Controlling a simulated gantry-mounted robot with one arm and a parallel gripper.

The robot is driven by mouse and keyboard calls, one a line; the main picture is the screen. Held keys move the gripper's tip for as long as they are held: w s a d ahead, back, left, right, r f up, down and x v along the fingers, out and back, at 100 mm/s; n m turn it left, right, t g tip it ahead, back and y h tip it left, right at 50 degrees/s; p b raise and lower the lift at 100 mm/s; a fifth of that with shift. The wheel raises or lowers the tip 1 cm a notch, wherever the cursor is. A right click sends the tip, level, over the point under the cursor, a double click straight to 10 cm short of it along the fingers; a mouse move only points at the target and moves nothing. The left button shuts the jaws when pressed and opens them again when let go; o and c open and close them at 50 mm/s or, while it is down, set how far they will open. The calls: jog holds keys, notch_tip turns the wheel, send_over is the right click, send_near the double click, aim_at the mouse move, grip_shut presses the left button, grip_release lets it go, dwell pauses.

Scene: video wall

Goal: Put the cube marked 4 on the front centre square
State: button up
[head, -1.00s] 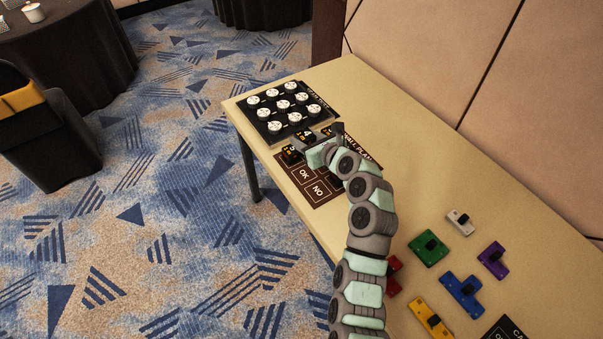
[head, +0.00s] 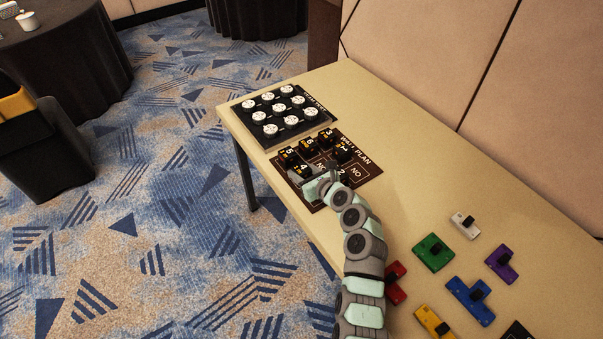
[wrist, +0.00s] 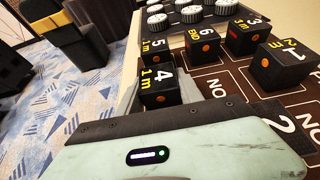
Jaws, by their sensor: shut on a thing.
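The cube marked 4 (head: 304,170) is black with yellow marks and shows at the left side of the dark mat (head: 316,204). In the wrist view the cube marked 4 (wrist: 160,88) stands just beyond the dark front edge of my gripper (wrist: 172,112), close to the cube marked 5 (wrist: 155,50). In the head view my gripper (head: 310,177) is at this cube and shut on it. The cube's lower part is hidden, so I cannot tell whether it touches the mat. My arm covers the mat's front part.
A black board with white round pieces (head: 286,131) lies behind the mat. Coloured blocks, among them a green one (head: 434,252), lie at the right front.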

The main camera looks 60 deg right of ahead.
jog(key=o, duration=1.4)
jog(key=shift+f, duration=0.1)
jog(key=shift+s+r, duration=0.1)
jog(key=shift+r, duration=0.15)
jog(key=p+v, duration=0.3)
jog(key=v, duration=0.8)
jog(key=shift+s+a, duration=0.3)
